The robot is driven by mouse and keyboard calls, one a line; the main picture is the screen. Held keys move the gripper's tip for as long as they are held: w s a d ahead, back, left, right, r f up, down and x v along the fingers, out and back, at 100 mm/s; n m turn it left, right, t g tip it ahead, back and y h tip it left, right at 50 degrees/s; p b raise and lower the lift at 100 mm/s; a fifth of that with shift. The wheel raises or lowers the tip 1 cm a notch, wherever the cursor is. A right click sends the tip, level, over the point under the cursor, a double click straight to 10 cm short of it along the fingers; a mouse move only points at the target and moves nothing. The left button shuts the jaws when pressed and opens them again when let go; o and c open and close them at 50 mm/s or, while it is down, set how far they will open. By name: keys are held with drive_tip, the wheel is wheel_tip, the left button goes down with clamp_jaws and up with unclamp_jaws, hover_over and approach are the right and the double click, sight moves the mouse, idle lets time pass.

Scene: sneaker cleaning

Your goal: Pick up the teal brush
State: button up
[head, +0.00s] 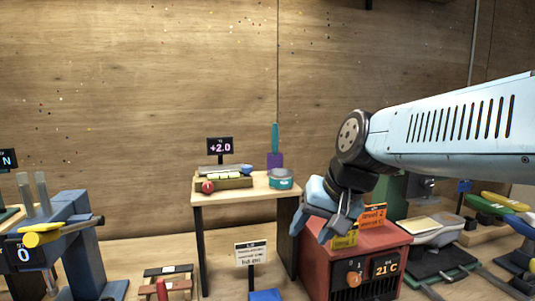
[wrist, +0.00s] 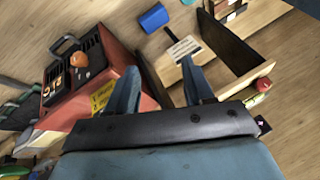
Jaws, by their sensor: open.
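A brush with a teal handle (head: 275,137) and a purple lower part stands upright at the back of the small wooden table (head: 240,193). Its lower end is close behind a round teal tin (head: 281,183), and I cannot tell what it rests on. My gripper (head: 317,226) is right of the table and nearer the camera, above the red box (head: 340,262). It is pointed downward, open and apart from the brush. In the wrist view my gripper (wrist: 160,77) shows two spread blue fingers with nothing between them. I cannot make out the brush there.
The table also bears a tray (head: 235,182), a red ball (head: 208,187) and a +2.0 display (head: 220,147). A sign (head: 251,254) and a blue block (head: 265,295) stand low in front. Blue machinery (head: 75,235) is left; yellow and green items (head: 490,203) are right.

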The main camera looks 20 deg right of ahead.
drive_tip(key=w+a+r+m+y, duration=0.2)
drive_tip(key=w+a+m+y, duration=0.15)
drive_tip(key=w+m, duration=0.2)
drive_tip(key=m+t+y, duration=0.2)
drive_tip(key=m+t, duration=0.9)
drive_tip(key=m, duration=1)
approach(275, 141)
drive_tip(key=x, duration=0.5)
drive_tip(key=shift+w+r, duration=0.25)
drive_tip(key=shift+w, duration=0.2)
drive_tip(key=shift+f+x, duration=0.15)
drive_tip(key=shift+x, duration=1.15)
drive_tip(key=shift+f+x, duration=0.15)
drive_tip(key=shift+x, duration=1.15)
drive_tip(key=shift+d, duration=0.25)
drive_tip(key=shift+c, duration=0.2)
clamp_jaws()
